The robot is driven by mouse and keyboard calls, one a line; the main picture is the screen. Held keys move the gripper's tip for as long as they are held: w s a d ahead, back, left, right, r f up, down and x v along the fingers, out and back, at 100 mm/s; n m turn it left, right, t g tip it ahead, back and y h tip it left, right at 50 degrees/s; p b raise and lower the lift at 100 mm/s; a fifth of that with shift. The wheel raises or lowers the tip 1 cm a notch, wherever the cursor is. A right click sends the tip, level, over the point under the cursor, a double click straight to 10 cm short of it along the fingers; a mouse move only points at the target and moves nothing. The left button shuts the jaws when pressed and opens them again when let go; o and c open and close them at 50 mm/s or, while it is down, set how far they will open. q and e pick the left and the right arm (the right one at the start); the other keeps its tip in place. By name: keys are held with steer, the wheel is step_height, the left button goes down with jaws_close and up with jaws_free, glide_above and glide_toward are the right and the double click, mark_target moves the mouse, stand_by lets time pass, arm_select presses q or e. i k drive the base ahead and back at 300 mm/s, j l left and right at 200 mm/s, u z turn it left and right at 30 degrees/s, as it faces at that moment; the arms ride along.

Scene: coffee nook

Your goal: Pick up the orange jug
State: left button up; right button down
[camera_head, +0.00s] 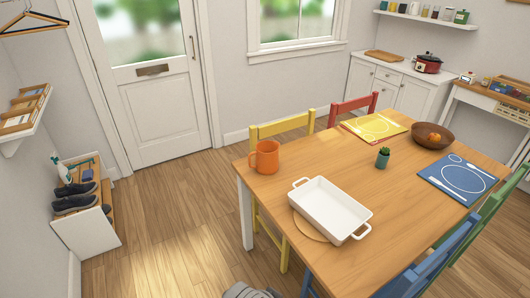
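An orange jug (267,158) stands upright on the wooden table (375,247), near its far left corner. Its handle points left, close to the table's left edge. Nothing touches the jug from above or covers it in this view.
A white baking dish (332,208) stands on a round board in front of the jug. A small plant (382,158), brown bowl (433,136), yellow placemat (374,127) and blue placemat (458,180) are farther right. A yellow chair (282,128) stands behind the jug. The floor (183,222) left of the table is clear.

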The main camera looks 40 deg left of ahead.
mark_target(267, 151)
steer(key=i+j, duration=0.2)
steer(key=j, duration=0.2)
steer(key=i+j, duration=0.15)
steer(key=j, duration=0.25)
steer(key=i+j, duration=0.2)
steer(key=j, duration=0.2)
steer(key=i+j, duration=0.2)
steer(key=j, duration=0.2)
steer(key=i+j, duration=0.2)
steer(key=j, duration=0.2)
